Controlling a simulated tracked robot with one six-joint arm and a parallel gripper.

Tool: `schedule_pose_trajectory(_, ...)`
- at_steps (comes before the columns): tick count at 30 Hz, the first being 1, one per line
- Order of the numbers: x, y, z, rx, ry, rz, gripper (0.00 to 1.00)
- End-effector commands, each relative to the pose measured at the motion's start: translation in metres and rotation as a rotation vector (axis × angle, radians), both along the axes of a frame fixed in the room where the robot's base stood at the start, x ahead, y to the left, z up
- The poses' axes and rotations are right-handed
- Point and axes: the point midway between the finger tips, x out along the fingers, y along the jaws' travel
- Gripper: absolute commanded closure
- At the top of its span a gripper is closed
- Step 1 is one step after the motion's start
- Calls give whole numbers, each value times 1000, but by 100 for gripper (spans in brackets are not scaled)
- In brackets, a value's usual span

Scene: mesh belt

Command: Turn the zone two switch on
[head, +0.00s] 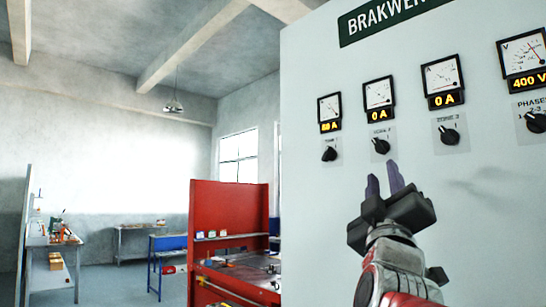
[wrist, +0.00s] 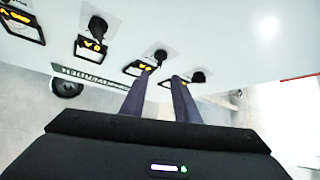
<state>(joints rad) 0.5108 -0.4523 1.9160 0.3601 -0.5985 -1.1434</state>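The zone two switch (head: 380,146) is a black rotary knob on a pale plate, second from the left on the grey cabinet front (head: 320,75). Its meter (head: 378,93) above reads 0 A. The small print is blurred, and I cannot tell the exact knob angle. My gripper (head: 384,178) is open and empty, with two dark purple fingers apart, just below that knob in the head view. In the wrist view, which looks upside down, the knob (wrist: 160,56) lies just beyond the fingertips (wrist: 162,74). I see no contact.
The zone one knob (head: 329,154) is close on the left, under a lit meter that is not at zero. The zone three knob (head: 449,136) and phase selector (head: 535,121) are to the right. A red workbench (head: 230,210) stands left of the cabinet.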

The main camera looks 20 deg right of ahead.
Motion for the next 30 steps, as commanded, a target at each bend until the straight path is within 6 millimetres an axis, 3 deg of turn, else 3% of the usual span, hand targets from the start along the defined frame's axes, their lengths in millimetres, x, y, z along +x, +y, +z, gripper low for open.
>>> schedule_pose_trajectory(21, 51, -49, 54, 0, 0, 0, 72)
schedule_pose_trajectory(30, 61, -58, 65, 0, 0, 0, 72)
